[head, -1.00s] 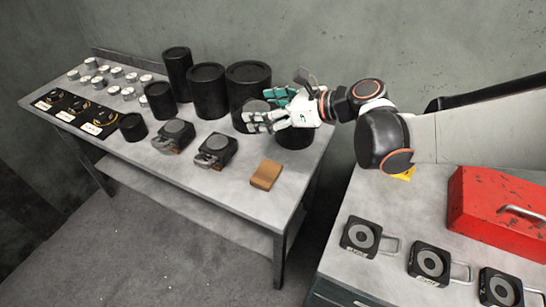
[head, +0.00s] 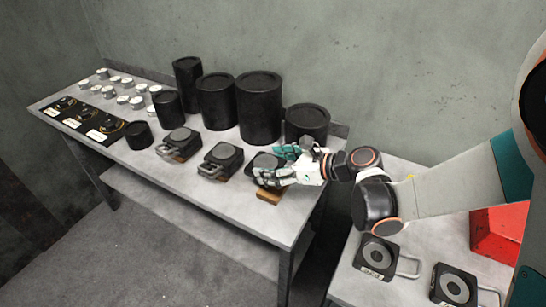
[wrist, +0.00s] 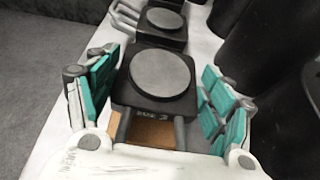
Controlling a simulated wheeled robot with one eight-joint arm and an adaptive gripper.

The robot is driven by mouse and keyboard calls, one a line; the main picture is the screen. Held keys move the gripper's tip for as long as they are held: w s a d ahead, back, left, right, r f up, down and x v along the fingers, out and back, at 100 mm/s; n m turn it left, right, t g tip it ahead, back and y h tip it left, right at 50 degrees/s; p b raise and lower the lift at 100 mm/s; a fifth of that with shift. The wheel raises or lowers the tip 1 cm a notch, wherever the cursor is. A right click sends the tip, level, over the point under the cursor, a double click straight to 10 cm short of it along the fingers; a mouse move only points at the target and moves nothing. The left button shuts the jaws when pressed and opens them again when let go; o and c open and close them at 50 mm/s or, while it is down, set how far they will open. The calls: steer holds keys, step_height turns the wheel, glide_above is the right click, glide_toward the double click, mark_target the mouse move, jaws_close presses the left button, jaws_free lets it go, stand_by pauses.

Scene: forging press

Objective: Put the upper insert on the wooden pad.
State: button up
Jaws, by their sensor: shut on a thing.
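The upper insert (head: 264,162) is a black block with a grey raised disc on top and a metal handle. It is over the wooden pad (head: 268,197), whose brown front shows below it. In the wrist view, the insert (wrist: 158,88) looks level, and some of the pad (wrist: 150,132) shows between the handle bars. My gripper (head: 285,172) is shut on the insert, its teal-padded fingers (wrist: 160,98) on either side of the block and handle. I cannot tell whether the insert touches the pad or is slightly above it.
Two similar blocks (head: 221,158) (head: 178,143) stand in a row to the left. Tall black cylinders (head: 259,110) stand close behind. The table's front edge is near the pad. Ring-faced blocks (head: 378,254) and a red box (head: 500,235) are on the right table.

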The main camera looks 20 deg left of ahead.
steer(key=shift+f+b, duration=0.9)
steer(key=shift+f, duration=1.35)
steer(key=o, duration=2.1)
steer(key=shift+f, duration=0.1)
steer(key=shift+d, duration=0.1)
steer(key=p+v, duration=0.4)
steer(key=v, duration=0.6)
steer(key=shift+d+r, duration=0.1)
steer(key=shift+r, duration=0.15)
steer(key=shift+v, duration=0.8)
steer(key=shift+f, duration=0.1)
